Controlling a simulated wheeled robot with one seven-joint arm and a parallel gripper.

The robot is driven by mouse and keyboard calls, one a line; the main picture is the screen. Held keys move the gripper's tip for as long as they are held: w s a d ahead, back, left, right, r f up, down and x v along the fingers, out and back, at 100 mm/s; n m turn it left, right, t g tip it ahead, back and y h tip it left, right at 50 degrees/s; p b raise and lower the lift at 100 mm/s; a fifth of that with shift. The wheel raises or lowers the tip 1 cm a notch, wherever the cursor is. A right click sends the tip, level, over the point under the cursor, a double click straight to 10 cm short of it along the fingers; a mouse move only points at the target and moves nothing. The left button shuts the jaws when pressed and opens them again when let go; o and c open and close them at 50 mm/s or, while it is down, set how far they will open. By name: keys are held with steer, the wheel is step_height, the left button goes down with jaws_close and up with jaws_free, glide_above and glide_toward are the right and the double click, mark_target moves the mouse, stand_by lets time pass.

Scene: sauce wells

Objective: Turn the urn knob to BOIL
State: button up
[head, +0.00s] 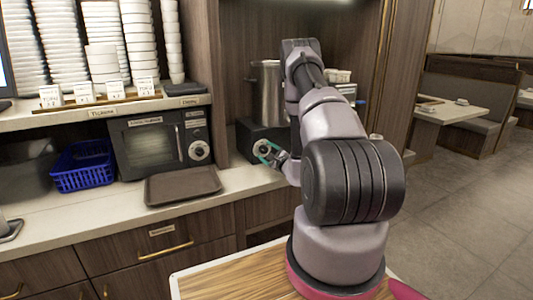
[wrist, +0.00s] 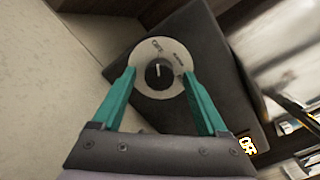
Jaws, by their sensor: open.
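The urn is a tall steel pot (head: 268,92) on a dark base (head: 246,132), in the recess right of the oven. Its knob (wrist: 158,74) is black with a white pointer mark, in the middle of a pale round dial (wrist: 150,89) with small lettering. The pointer is toward the top of the dial in the wrist view, near a label that seems to read OFF; I cannot make out BOIL. My gripper (wrist: 159,73) has teal fingers, open, one on each side of the dial with a gap to the knob. In the head view my gripper (head: 271,155) is in front of the base and partly hides the dial.
A dark oven (head: 150,143) with its own round knob stands left of the urn. A brown tray (head: 182,186) and a blue basket (head: 83,166) are on the counter. Stacked white cups fill the shelf above. The counter's front edge runs below my gripper.

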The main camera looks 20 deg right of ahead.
jaws_close()
steer(key=shift+m, duration=0.3)
steer(key=m, duration=0.5)
steer(key=shift+f, duration=0.1)
steer(key=m, duration=0.3)
steer(key=m+t, duration=0.1)
steer(key=m, duration=0.3)
steer(key=shift+a+h, duration=0.1)
steer(key=shift+h, duration=0.3)
steer(key=m, duration=0.6)
steer(key=shift+h, duration=0.4)
steer(key=m, duration=0.6)
steer(key=shift+a+h, duration=0.15)
steer(key=shift+h, duration=0.15)
steer(key=shift+m, duration=0.5)
